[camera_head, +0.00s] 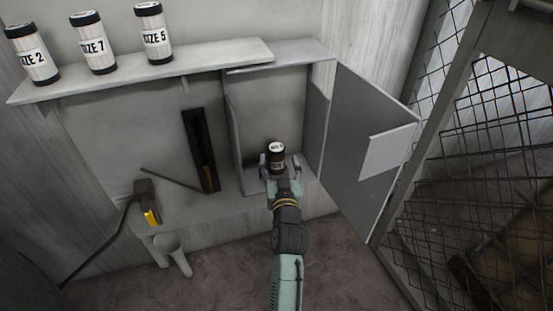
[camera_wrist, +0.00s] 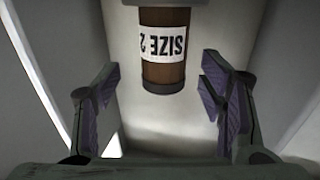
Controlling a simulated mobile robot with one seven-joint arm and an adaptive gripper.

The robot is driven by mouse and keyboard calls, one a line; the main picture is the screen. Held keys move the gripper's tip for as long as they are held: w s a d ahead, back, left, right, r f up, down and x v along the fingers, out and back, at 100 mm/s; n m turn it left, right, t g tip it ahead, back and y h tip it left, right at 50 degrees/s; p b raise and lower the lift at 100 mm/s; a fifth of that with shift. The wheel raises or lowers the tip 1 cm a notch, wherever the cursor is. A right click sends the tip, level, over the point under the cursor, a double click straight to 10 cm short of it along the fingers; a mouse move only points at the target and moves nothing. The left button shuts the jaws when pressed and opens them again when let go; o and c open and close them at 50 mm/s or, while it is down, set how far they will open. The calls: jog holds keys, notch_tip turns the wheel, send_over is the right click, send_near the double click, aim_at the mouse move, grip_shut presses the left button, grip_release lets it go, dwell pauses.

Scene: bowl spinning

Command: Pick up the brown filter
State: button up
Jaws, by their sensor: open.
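The brown filter (camera_head: 276,155) is a dark brown cylinder with a white label, standing inside the open cabinet in the head view. My gripper (camera_head: 279,171) reaches into the cabinet, just in front of the filter. In the wrist view my gripper (camera_wrist: 160,90) has its two purple-padded fingers wide apart, with the filter between and beyond them. I see no finger touching it.
The cabinet (camera_head: 232,130) has side walls close to my gripper, and its door (camera_head: 365,150) stands open to the right. A shelf (camera_head: 190,72) at upper left bears white filters marked SIZE 2 (camera_head: 32,55), SIZE 7 (camera_head: 93,43) and SIZE 5 (camera_head: 153,34). A wire mesh (camera_head: 480,130) is at right.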

aim_at(277, 161)
jog(key=w, duration=0.3)
jog(key=w+p, duration=0.1)
jog(key=shift+w+a+f, duration=0.15)
jog(key=shift+w+a, duration=0.1)
jog(key=shift+a, duration=0.15)
jog(key=c, duration=1.3)
